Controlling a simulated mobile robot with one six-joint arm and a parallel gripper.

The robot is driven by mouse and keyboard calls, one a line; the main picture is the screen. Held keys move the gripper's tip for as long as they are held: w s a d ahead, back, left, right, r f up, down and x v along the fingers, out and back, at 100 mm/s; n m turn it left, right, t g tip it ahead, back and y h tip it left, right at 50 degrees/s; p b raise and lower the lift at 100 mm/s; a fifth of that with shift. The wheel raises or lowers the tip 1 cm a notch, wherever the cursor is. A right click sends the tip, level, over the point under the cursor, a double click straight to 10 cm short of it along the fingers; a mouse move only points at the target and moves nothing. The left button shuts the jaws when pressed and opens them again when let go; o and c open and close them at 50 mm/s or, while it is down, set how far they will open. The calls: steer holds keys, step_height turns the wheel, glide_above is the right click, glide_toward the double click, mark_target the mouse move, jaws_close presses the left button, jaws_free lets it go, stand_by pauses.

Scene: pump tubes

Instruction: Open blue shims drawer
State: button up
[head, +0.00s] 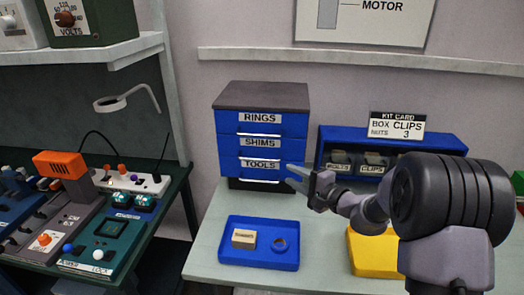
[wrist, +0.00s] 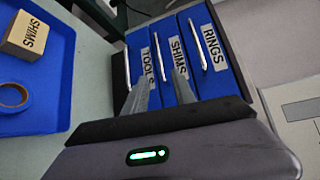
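The blue shims drawer (head: 231,144) is the middle of three drawers in a small cabinet and appears shut. Its label and pale handle (head: 260,158) face me; the drawer also shows in the wrist view (wrist: 190,88), turned sideways. My gripper (head: 298,180) is in front of the cabinet's lower right in the head view. In the wrist view my gripper (wrist: 162,84) has its two fingers apart, pointing at the drawer fronts, with the shims handle (wrist: 157,55) lying ahead between them. The gripper is open and empty. I cannot tell its exact distance from the handle.
The rings drawer (head: 231,121) is above and the tools drawer (head: 231,167) below. A blue tray (head: 233,261) holds a tan block (head: 244,238) and a tape ring (head: 280,245). A blue bin rack (head: 455,143) and yellow tray (head: 370,263) stand to the right.

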mark_target(260, 160)
steer(key=x, duration=0.5)
steer(key=b+x, duration=0.1)
steer(key=x, duration=0.9)
steer(key=shift+a, duration=0.5)
steer(key=shift+c, duration=0.2)
jaws_close()
